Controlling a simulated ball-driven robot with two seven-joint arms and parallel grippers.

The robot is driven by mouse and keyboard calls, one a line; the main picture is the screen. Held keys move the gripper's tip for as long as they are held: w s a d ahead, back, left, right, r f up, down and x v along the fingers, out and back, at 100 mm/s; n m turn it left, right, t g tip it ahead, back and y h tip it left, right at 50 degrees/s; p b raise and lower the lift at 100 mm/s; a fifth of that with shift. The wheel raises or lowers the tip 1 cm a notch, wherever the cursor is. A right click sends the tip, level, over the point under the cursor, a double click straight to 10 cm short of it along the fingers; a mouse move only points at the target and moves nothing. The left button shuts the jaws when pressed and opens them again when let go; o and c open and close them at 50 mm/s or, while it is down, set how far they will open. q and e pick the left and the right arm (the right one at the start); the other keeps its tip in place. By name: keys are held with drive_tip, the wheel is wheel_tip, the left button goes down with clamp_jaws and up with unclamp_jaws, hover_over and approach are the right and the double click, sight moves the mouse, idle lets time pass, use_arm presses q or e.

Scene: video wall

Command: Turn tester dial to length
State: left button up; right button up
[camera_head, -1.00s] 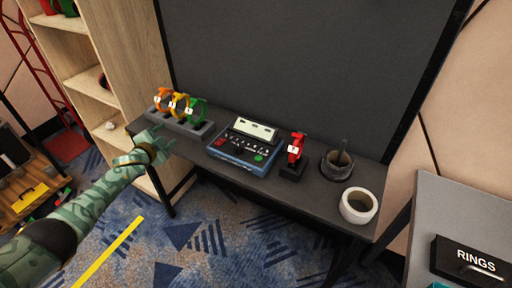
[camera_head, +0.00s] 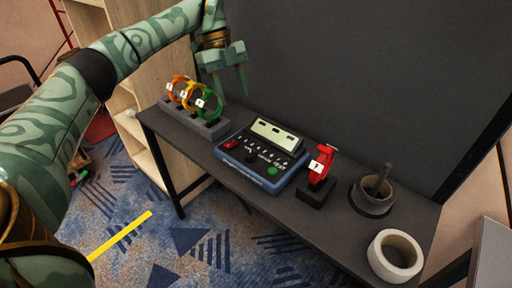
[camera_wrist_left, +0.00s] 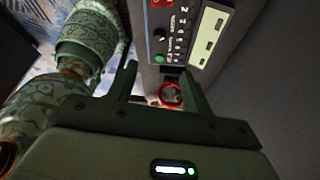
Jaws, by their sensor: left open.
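The tester (camera_head: 262,158) is a blue-edged box with a dark face on the black table, with a pale display strip at its back. Its dial appears to be a black knob (camera_head: 251,153) near the front edge, between a red part and a green button (camera_head: 272,170). The dial's pointing is too small to read. In the left wrist view the tester (camera_wrist_left: 178,42) shows at top centre. My left gripper (camera_head: 231,93) is open and empty, raised above and behind the tester's left side, apart from it. My right gripper is out of view.
A grey rack (camera_head: 205,124) with orange, yellow and green clamp-like items stands left of the tester. A red one on a black stand (camera_head: 317,190), a dark pot (camera_head: 372,196) and a white tape roll (camera_head: 395,256) are to the right. A dark panel (camera_head: 330,70) rises behind.

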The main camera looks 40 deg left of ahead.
use_arm(q)
drive_tip(key=b, duration=0.3)
approach(250, 153)
drive_tip(key=b+x, duration=0.3)
drive_tip(key=x, duration=0.4)
drive_tip(key=shift+w+f+b, duration=0.1)
drive_tip(key=shift+f+b, duration=0.25)
drive_tip(key=shift+d+f, duration=0.25)
drive_tip(key=shift+f, duration=0.25)
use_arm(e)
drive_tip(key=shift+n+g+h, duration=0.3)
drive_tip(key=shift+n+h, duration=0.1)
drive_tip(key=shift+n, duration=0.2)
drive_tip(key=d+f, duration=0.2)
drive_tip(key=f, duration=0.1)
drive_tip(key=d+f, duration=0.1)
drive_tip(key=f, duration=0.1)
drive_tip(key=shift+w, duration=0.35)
use_arm(q)
drive_tip(key=c, duration=1)
